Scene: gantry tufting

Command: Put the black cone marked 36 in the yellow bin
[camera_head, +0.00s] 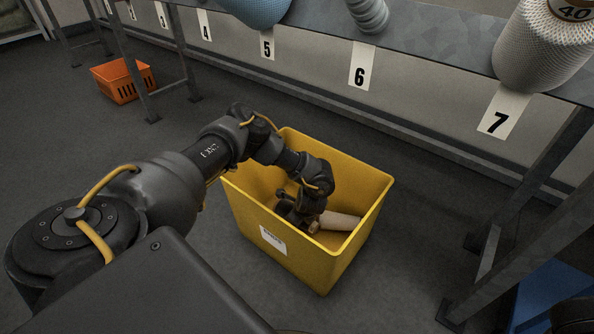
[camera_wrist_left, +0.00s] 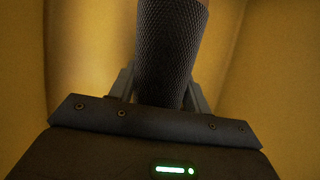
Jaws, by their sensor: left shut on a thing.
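The yellow bin (camera_head: 305,265) stands on the floor with its open top up and a white label on its near side. My left arm reaches down into it, and the left gripper (camera_head: 298,212) is inside below the rim. In the left wrist view the left gripper (camera_wrist_left: 161,92) is shut on a black cone (camera_wrist_left: 170,50) with a textured surface. The bin's yellow walls surround it there. No number shows on the cone, so I cannot read a 36. In the head view the arm and gripper mostly hide the held cone. My right gripper is not in view.
A beige cone or tube (camera_head: 338,221) lies in the bin beside the gripper. A grey shelf (camera_head: 430,42) with numbered tags and yarn cones runs along the back; the cone marked 40 (camera_head: 545,45) sits above tag 7. An orange crate (camera_head: 122,80) stands back left.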

